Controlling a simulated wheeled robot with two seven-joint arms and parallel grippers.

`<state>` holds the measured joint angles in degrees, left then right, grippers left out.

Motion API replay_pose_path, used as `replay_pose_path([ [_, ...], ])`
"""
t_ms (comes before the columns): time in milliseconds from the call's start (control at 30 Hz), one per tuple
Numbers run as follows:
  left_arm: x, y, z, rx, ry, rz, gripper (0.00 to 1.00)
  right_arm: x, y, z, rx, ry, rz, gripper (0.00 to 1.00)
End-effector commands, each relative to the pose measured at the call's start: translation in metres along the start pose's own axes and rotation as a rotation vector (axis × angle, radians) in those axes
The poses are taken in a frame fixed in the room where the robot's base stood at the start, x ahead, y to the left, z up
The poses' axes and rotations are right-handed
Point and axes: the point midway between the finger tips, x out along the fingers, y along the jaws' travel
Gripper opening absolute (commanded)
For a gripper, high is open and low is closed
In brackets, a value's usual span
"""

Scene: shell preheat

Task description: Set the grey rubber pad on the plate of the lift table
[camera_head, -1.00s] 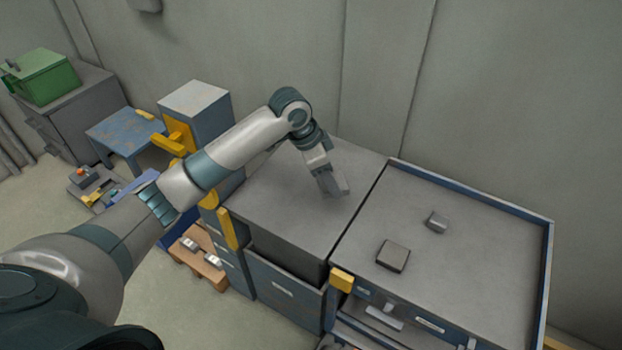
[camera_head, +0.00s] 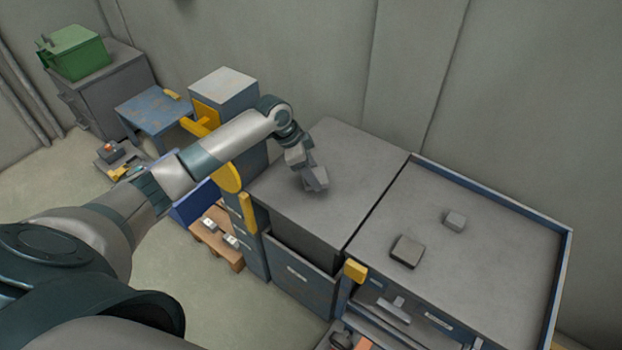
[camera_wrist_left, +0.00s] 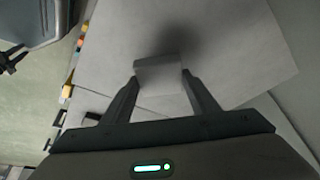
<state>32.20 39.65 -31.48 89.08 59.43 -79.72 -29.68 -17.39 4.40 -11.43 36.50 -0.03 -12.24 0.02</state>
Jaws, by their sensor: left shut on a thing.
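My left gripper (camera_head: 318,180) is shut on a small light grey block (camera_wrist_left: 158,72), held above the grey top of the middle cabinet (camera_head: 350,165). The block sits between both fingertips in the left wrist view, with a soft shadow beyond it. I cannot tell for certain if it is the grey rubber pad. A flat dark grey square piece (camera_head: 407,251) and a smaller grey block (camera_head: 455,221) lie on the right bench. A low blue table with a worn top (camera_head: 152,108) stands at the back left and may be the lift table. My right gripper is out of view.
A tall blue-grey cabinet (camera_head: 224,84) with yellow handles stands between the blue table and the middle cabinet. The right bench has a raised blue rim (camera_head: 500,190). A green box (camera_head: 77,53) stands far left. A wooden pallet (camera_head: 215,243) with small parts lies on the floor.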

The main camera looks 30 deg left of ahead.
Motion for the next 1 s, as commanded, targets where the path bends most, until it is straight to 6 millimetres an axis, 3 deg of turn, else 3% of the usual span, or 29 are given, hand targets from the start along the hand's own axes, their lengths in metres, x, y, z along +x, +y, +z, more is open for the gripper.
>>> replay_pose_path([
  [133,0.001,-0.003,0.005,0.0,0.0,0.0,0.3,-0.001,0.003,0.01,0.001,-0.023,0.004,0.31],
  [467,0.004,-0.003,0.005,0.0,0.001,0.001,0.3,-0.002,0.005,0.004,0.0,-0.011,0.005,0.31],
  [800,0.035,-0.003,0.018,-0.002,0.0,0.0,0.3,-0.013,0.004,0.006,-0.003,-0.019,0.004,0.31],
  [1000,0.038,-0.003,0.019,0.0,0.001,-0.001,0.3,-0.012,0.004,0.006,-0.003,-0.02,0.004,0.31],
])
